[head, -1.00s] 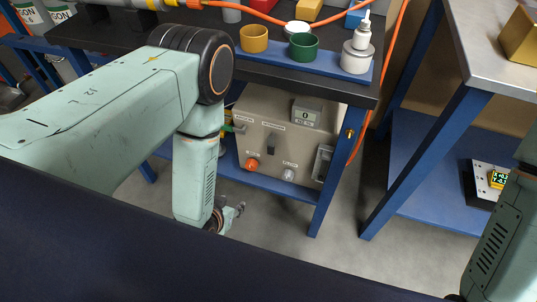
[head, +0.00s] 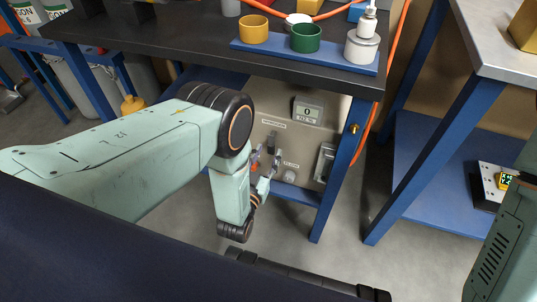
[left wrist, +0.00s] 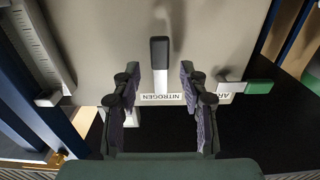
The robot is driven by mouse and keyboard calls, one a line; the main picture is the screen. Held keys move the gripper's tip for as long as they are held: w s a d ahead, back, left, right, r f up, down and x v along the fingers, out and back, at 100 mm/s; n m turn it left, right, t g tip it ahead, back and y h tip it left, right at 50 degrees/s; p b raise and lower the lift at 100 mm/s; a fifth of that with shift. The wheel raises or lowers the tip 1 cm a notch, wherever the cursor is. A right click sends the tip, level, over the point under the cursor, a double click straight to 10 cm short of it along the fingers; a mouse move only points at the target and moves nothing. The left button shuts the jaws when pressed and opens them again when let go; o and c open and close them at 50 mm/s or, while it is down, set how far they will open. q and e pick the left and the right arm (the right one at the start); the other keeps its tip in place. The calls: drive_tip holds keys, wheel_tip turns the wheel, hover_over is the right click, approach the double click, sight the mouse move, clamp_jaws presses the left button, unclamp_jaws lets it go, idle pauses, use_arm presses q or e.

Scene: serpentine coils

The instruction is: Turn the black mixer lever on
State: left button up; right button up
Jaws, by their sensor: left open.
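The black mixer lever (head: 271,143) is on the front of the beige panel box (head: 312,141) under the black-topped bench. In the left wrist view the black lever (left wrist: 159,50) stands out on a pale metal stem, beside a label reading NITROGEN. My left gripper (head: 264,168) is just below the lever in the head view, its fingers in front of the panel. In the left wrist view its two dark fingers (left wrist: 160,78) are spread apart and empty, one on each side of the lever's line, apart from it. My right gripper is out of view.
A green handle (left wrist: 260,86) is at the right in the left wrist view. A blue bench leg (head: 341,170) stands right of the box. Yellow (head: 254,30) and green (head: 305,38) cups are on the blue tray above.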

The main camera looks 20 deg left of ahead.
use_arm(q)
drive_tip(key=shift+w, duration=0.75)
drive_tip(key=shift+c, duration=0.5)
clamp_jaws()
